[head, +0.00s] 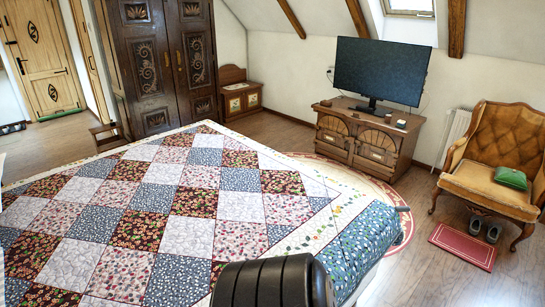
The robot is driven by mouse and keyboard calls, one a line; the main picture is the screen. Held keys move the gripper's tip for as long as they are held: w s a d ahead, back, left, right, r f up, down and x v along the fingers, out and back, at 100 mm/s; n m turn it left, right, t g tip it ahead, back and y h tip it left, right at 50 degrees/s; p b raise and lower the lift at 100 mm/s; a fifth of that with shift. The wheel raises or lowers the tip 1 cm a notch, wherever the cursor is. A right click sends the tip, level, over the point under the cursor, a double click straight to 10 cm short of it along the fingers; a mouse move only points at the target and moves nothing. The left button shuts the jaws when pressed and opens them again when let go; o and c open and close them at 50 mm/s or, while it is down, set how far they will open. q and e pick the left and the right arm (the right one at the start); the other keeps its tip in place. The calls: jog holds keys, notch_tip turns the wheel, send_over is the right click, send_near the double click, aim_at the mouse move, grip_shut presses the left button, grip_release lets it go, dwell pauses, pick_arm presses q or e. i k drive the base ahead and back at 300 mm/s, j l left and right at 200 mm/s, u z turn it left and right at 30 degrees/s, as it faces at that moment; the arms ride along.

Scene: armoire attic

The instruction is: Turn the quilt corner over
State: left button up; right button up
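The patchwork quilt (160,197) lies spread over the bed, with squares of dark red floral, blue, white and pink print. A pale patterned border (338,222) runs along its right side. One far corner (208,126) lies near the armoire. At the right, a blue floral part (362,242) slopes down at the bed's side, near a small grey piece that I cannot identify. A black ribbed form at the bottom centre covers part of the quilt's near edge. I cannot make out either gripper.
A carved armoire (163,60) stands beyond the bed. A wooden cabinet (367,138) bears a television (381,70). A tan armchair (497,160) with a green cushion (510,178) stands right, behind a red mat (463,246) and grey shoes. Wooden floor (425,280) is clear at the lower right.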

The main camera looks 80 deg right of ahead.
aim_at(359, 217)
jog(key=z, duration=0.45)
jog(key=l+z, duration=0.15)
jog(key=z, duration=0.35)
jog(key=l+z, duration=0.1)
jog(key=z, duration=0.35)
jog(key=l+z, duration=0.1)
jog(key=z, duration=0.4)
jog(key=l+z, duration=0.1)
jog(key=z, duration=0.35)
jog(key=i+l+z, duration=0.1)
jog(key=z, duration=0.4)
jog(key=i+l+z, duration=0.1)
jog(key=z, duration=0.35)
jog(key=k, duration=0.3)
